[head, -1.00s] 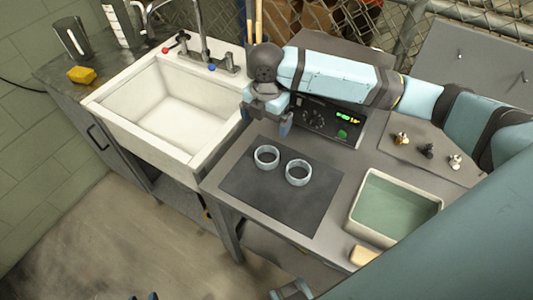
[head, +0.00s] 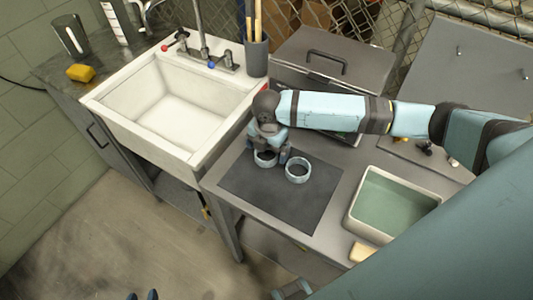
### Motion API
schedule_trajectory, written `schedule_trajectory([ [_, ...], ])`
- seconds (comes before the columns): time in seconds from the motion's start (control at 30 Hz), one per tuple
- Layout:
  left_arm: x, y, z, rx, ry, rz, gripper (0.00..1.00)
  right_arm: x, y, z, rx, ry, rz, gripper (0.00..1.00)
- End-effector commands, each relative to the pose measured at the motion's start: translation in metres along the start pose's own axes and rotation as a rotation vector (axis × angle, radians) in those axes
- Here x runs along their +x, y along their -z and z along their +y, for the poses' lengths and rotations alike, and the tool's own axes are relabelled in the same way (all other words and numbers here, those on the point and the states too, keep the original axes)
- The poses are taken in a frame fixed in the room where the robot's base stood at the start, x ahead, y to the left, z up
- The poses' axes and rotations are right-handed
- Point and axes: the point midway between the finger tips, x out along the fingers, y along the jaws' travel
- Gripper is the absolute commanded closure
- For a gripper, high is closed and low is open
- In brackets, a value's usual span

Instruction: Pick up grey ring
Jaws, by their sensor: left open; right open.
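Two pale grey rings lie on the dark mat (head: 318,208) on the workbench, and their colours look alike. The right ring (head: 298,171) is in full view. The left ring (head: 266,161) is partly hidden under my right gripper (head: 268,153). My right gripper points down and is open, with its fingers at opposite sides of the left ring; I cannot tell whether they touch it. My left gripper (head: 142,296) is open and empty at the bottom edge, over the floor and away from the bench; only its fingertips show.
A white sink (head: 172,100) stands left of the mat. A tub of greenish liquid (head: 392,205) is at the right, with a tan block (head: 362,251) in front of it. A grey case with a handle (head: 332,62) is behind. A cup with sticks (head: 257,55) stands behind the sink.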

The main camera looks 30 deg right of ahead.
Motion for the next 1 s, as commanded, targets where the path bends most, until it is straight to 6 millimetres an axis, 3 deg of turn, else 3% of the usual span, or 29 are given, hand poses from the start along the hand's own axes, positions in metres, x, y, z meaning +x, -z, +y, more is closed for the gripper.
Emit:
schedule_trajectory([
  [0.1,0.000,0.000,0.000,0.000,0.000,0.000,0.57,0.010,0.001,0.000,0.000,0.001,0.001,0.00],
  [0.3,0.000,0.000,0.000,-0.001,0.000,0.000,0.57,0.011,0.000,0.000,0.000,0.000,0.000,0.02],
  [0.53,0.000,0.000,0.000,-0.001,0.000,0.000,0.57,0.010,0.000,0.000,0.000,0.000,0.000,0.53],
  [0.83,0.000,0.000,0.001,-0.001,0.000,0.000,0.57,0.009,0.000,0.000,0.000,-0.001,0.000,0.53],
  [1.0,0.000,0.000,0.001,-0.001,-0.001,0.000,0.57,-0.001,0.000,0.000,-0.001,-0.002,-0.001,0.53],
])
